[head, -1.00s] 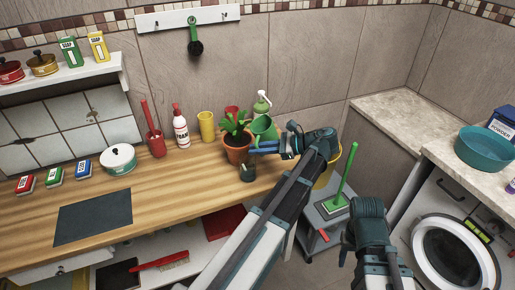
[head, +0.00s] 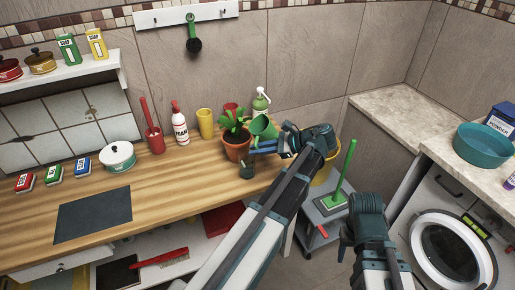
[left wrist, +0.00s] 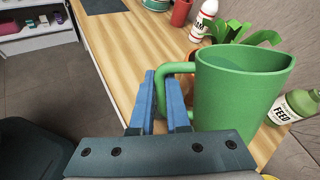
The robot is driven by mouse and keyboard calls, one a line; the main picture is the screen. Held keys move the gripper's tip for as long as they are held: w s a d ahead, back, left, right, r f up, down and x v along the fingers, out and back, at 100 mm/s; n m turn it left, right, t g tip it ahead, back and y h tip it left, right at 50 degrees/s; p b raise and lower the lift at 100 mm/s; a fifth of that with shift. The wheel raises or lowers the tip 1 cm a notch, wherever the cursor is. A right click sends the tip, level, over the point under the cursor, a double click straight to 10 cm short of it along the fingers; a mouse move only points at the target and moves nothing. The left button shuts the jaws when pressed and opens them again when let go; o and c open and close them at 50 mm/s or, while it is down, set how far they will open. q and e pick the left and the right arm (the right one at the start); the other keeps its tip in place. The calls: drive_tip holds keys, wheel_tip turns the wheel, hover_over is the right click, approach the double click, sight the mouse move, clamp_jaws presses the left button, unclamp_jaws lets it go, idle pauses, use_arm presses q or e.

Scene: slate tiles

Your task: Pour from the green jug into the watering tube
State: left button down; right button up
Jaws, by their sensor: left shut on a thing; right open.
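The green jug (head: 262,128) is held over the right part of the wooden counter, beside the potted plant. It fills the right of the left wrist view (left wrist: 238,92). My left gripper (head: 262,148) is shut on the jug's handle; its blue fingers (left wrist: 165,98) show there. The jug looks somewhat tilted in the head view; its contents are not visible. A small dark green cylinder (head: 247,169), apparently the watering tube, stands before the plant pot, below and left of the jug. It is hidden in the left wrist view. My right gripper (head: 346,243) is open and empty, low at the right.
The terracotta pot (head: 237,151) with its plant stands close beside the jug. A feed bottle (head: 261,103) stands behind it. A yellow tumbler (head: 205,124), foam bottle (head: 180,128) and red holder (head: 155,141) line the back. The counter's front middle is clear around a dark mat (head: 92,215).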

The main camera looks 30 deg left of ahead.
use_arm(q)
drive_tip(key=shift+f, duration=0.2)
drive_tip(key=shift+w+d+f+n+t+h+p, duration=0.2)
drive_tip(key=shift+f+n+t+h+p, duration=0.25)
drive_tip(key=shift+h+p, duration=0.3)
drive_tip(key=shift+w+d+f+n+t+h+p, duration=0.2)
drive_tip(key=shift+f+n+t+h+p, duration=0.15)
drive_tip(key=shift+t+h+p, duration=0.25)
